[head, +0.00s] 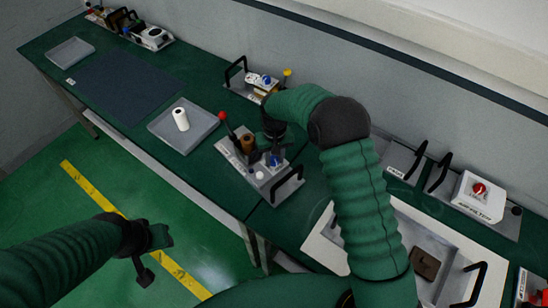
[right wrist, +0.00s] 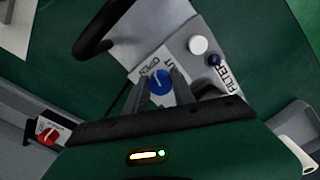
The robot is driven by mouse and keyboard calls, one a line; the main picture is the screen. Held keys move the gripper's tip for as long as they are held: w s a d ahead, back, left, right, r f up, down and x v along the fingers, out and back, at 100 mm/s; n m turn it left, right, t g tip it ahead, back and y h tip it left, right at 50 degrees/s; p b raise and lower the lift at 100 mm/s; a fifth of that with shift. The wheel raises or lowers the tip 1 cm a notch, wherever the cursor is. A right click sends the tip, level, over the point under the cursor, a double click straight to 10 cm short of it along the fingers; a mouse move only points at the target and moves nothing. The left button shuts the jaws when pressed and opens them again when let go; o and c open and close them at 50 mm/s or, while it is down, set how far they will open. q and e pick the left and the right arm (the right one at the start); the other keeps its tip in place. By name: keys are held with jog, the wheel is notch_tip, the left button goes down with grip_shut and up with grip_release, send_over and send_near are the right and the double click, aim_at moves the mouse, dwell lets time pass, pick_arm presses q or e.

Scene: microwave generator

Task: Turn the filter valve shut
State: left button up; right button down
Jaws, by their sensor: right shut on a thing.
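The filter valve is a blue round knob with a white pointer line (right wrist: 160,82). It sits on a grey plate lettered FILTER, with OPEN and a partly covered word ending in UT beside the knob. In the head view the blue knob (head: 275,160) is partly hidden under my right gripper (head: 273,151). The right wrist view shows the fingers of my right gripper (right wrist: 159,92) on either side of the knob, shut on it. The pointer line runs roughly up the picture, near the OPEN lettering. My left gripper (head: 153,257) is open and empty over the floor in front of the bench.
The filter plate also carries a black handle (head: 287,185), a red-tipped lever (head: 227,125), a brown cylinder (head: 248,143) and a white button (right wrist: 198,45). A grey tray with a white roll (head: 181,119) stands left. A white box with a red knob (head: 478,196) stands right.

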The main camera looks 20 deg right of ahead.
aim_at(273, 160)
pick_arm(q)
jog(key=shift+a, duration=0.3)
pick_arm(e)
jog(key=shift+a+r, duration=0.1)
jog(key=shift+a, duration=0.2)
pick_arm(q)
jog(key=shift+d, duration=0.15)
pick_arm(e)
jog(key=shift+d, duration=0.15)
jog(key=c, duration=1.4)
grip_release()
jog(key=shift+c, duration=0.2)
jog(key=o, duration=0.4)
jog(key=shift+r, duration=0.2)
pick_arm(q)
jog(key=shift+s+b+x, duration=0.25)
jog(key=shift+b+x, duration=0.8)
jog(key=shift+b, duration=0.1)
pick_arm(e)
notch_tip(273, 160, up, 16)
jog(key=shift+r, duration=0.15)
pick_arm(q)
jog(key=shift+f, duration=0.1)
